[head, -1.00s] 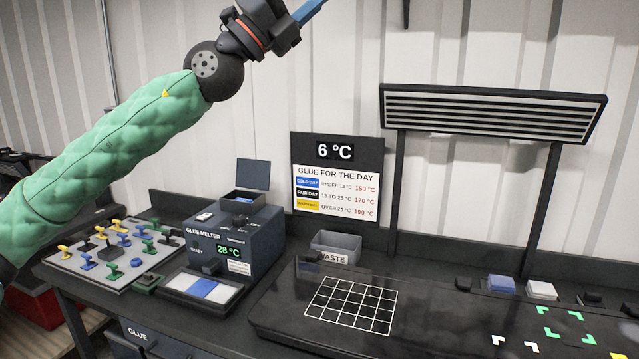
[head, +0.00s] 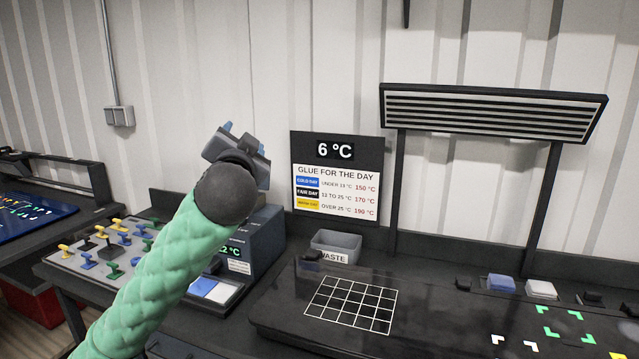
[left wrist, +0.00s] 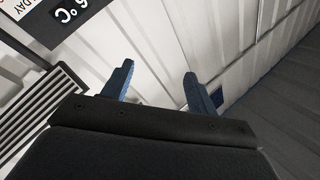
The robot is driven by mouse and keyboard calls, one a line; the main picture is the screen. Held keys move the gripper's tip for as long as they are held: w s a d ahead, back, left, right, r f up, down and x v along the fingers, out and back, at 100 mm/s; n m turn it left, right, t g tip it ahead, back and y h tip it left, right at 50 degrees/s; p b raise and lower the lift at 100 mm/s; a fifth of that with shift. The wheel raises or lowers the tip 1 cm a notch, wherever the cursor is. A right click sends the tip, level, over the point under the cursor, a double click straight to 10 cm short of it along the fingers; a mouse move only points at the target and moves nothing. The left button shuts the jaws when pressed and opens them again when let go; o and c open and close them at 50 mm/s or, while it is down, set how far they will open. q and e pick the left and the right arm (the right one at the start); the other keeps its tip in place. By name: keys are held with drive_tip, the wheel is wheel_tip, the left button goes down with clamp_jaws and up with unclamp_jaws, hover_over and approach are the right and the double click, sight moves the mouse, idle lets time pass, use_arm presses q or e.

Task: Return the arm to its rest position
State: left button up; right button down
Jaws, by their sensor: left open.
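My left arm comes in from the bottom left of the head view in its green sleeve. My left gripper (head: 243,138) is raised in front of the glue melter and the wall, left of the glue sign. In the left wrist view its two blue fingers (left wrist: 158,85) stand apart with nothing between them. Beyond them are the pale wall panels. My right gripper is not in view.
The glue melter (head: 262,245) is partly hidden behind my arm. A board of coloured pegs (head: 75,268) lies to its left. The sign (head: 337,172) reads 6 °C. A waste bin (head: 336,246) and gridded black plate (head: 275,318) are right.

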use_arm(q)
drive_tip(key=s+f+n+g+h, duration=0.1)
drive_tip(key=s+f+g, duration=0.35)
drive_tip(key=f, duration=0.95)
drive_tip(key=s+f+n+g+h, duration=0.1)
drive_tip(key=s+f+g, duration=0.3)
drive_tip(key=f, duration=1)
drive_tip(key=s+f+n+g+h, duration=0.15)
drive_tip(key=s+f, duration=0.35)
drive_tip(key=f, duration=0.9)
drive_tip(key=s+f+g, duration=0.4)
drive_tip(key=s+f, duration=0.8)
drive_tip(key=s, duration=0.3)
drive_tip(key=s+d+f+n+g, duration=0.1)
drive_tip(key=s+f+g, duration=0.3)
drive_tip(key=s+f, duration=0.9)
drive_tip(key=shift+s+p, duration=0.45)
drive_tip(key=shift+s, duration=0.4)
